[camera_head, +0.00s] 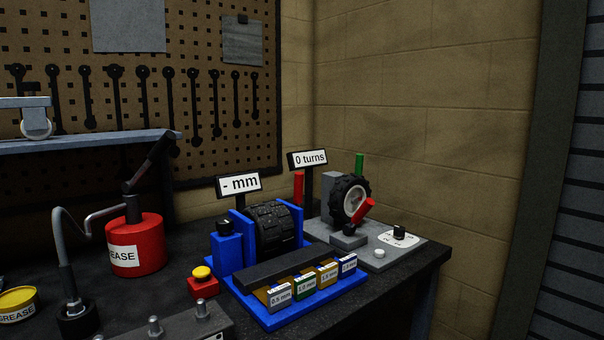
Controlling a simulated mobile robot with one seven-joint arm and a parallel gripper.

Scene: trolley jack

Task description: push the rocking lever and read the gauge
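A blue fixture (222,256) stands on the dark bench and carries a black treaded wheel. Its display sign (239,185) reads "- mm". A second sign (308,159) behind it reads "0 turns". On a grey base to the right, a smaller black wheel (350,199) stands upright with a red bar (364,211) in front of it. A red upright handle (298,187) and a green one (359,164) show nearby. I cannot tell which part is the rocking lever. My gripper is not in view.
A red grease can (136,244) with a black handle stands at left, near a yellow tin (17,303). A yellow button on a red box (203,282) and several labelled blocks (280,297) sit in front. A white plate (399,238) with a black knob lies near the bench's right edge.

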